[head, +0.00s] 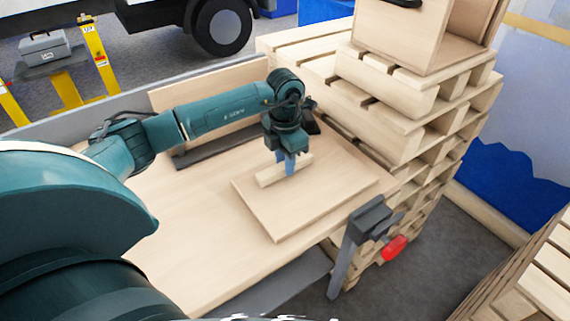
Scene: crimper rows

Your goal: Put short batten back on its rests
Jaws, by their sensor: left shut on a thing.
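My left gripper (289,168) points down over the wooden bench and is shut on the short batten (268,178). The batten is a pale wooden bar, lying roughly level, with an end showing on each side of the fingers. It is over a flat square wooden board (275,220) on the bench. I cannot tell whether the batten touches the board or hangs just above it. I cannot make out its rests clearly. My right gripper is not in view.
The bench top (190,220) is clear left of the board. An upright wooden panel (215,95) and a dark strip (210,152) stand behind. A grey clamp with a red handle (395,248) is at the front right edge. Stacked pallets (405,140) rise close on the right.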

